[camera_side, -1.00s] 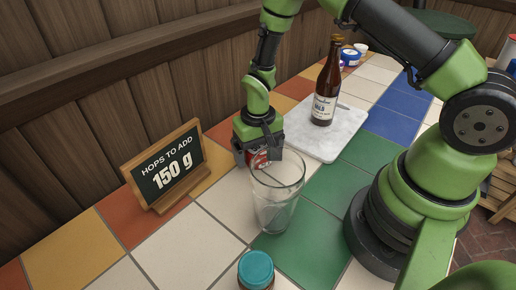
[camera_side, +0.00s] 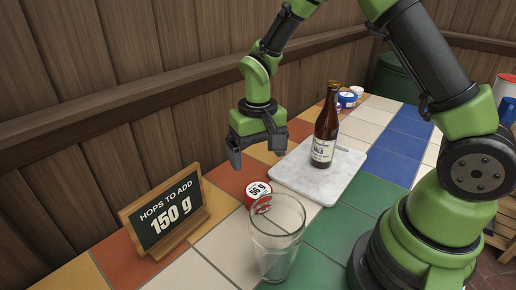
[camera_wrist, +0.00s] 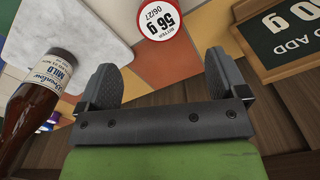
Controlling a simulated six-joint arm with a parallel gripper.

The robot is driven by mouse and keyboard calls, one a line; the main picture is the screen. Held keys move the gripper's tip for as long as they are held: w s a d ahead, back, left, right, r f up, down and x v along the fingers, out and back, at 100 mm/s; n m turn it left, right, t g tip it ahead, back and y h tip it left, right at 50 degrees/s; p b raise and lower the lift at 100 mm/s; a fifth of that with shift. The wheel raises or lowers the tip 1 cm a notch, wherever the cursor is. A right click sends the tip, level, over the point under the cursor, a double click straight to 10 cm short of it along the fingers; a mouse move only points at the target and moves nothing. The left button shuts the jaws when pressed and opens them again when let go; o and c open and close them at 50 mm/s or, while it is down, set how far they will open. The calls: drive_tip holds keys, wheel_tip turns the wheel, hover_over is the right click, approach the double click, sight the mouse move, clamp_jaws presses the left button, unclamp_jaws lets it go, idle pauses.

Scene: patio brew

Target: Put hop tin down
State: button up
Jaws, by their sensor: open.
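The hop tin (camera_side: 258,192) is a small red tin with a white lid label reading 56 g. It stands on the tiled counter behind the empty glass (camera_side: 277,238), whose rim overlaps it in the side view. In the wrist view the tin's lid (camera_wrist: 168,28) shows at the top, beyond my fingertips. My gripper (camera_side: 257,158) is open and empty, raised above and behind the tin, clear of it. Its two fingers (camera_wrist: 162,80) stand wide apart in the wrist view.
A chalkboard sign (camera_side: 166,214) reading "Hops to add 150 g" stands left of the tin. A brown bottle (camera_side: 325,130) stands on a marble board (camera_side: 341,182) to the right. More small tins (camera_side: 347,99) stand at the back. A wooden wall closes the far side.

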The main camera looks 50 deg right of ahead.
drive_tip(key=s+r+t, duration=0.3)
drive_tip(key=s+r, duration=0.2)
drive_tip(key=r, duration=0.8)
drive_tip(key=s+a+r+t+y, duration=0.2)
drive_tip(key=s+r+t, duration=0.2)
drive_tip(key=s, duration=0.8)
wheel_tip(320, 180, up, 2)
drive_tip(key=shift+n, duration=0.3)
